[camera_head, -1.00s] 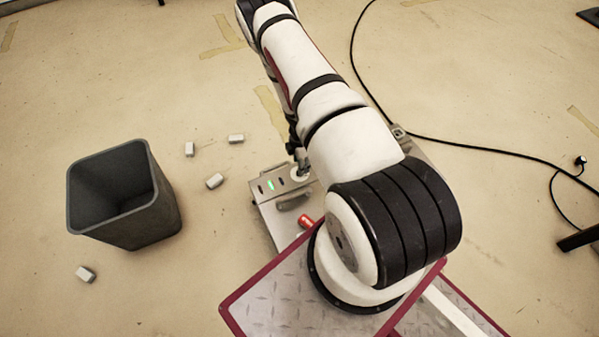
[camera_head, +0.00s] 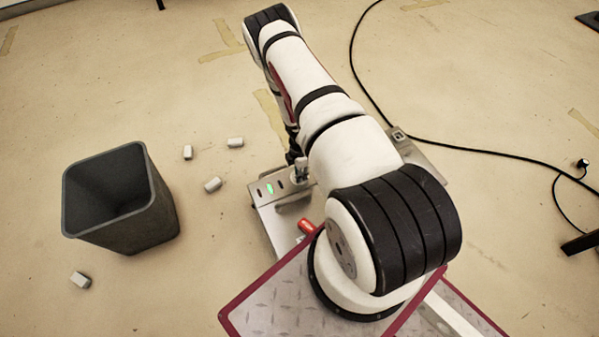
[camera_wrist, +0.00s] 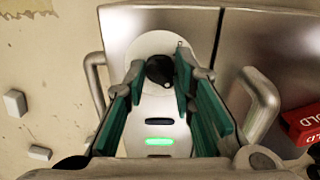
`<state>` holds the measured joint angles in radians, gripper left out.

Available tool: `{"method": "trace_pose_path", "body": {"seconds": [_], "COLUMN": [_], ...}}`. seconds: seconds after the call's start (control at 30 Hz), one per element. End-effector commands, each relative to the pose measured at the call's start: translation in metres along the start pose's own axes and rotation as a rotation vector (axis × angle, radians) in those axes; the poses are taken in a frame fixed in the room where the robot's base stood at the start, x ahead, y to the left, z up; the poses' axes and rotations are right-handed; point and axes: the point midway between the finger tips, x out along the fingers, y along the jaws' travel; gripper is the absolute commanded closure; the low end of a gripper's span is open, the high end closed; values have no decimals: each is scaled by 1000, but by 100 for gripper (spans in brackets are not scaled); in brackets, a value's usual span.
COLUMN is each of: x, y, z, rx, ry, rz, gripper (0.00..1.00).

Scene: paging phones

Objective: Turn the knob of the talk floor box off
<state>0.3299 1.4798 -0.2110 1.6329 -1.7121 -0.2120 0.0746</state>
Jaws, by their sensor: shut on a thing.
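The floor box is a metal box (camera_head: 262,207) on the floor, partly under my arm in the head view. In the wrist view its steel top (camera_wrist: 160,20) carries a round white dial with a dark knob (camera_wrist: 158,72). A lit green light (camera_wrist: 159,142) sits on the panel below the dial; it also shows in the head view. My gripper (camera_wrist: 160,66) has its teal-padded fingers either side of the knob, shut on it. In the head view my arm hides most of the gripper and the knob. Which way the knob points is hard to tell.
Metal handles (camera_wrist: 94,85) flank the panel. A red block with white letters (camera_wrist: 302,124) lies at the right. A dark bin (camera_head: 158,212) and several small pale blocks (camera_head: 212,185) stand left on the floor. A black cable (camera_head: 480,149) runs across the right.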

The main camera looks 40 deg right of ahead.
Motion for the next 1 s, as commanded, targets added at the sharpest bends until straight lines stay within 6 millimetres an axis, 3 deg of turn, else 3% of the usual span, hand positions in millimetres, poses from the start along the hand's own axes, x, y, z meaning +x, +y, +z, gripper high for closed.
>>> {"method": "trace_pose_path", "body": {"seconds": [0.43, 1.0], "x": [0, 0], "y": [0, 0], "z": [-1, -1], "rx": [-132, -650], "ry": [1, 2], "rz": [-1, -1], "gripper": [100, 100]}}
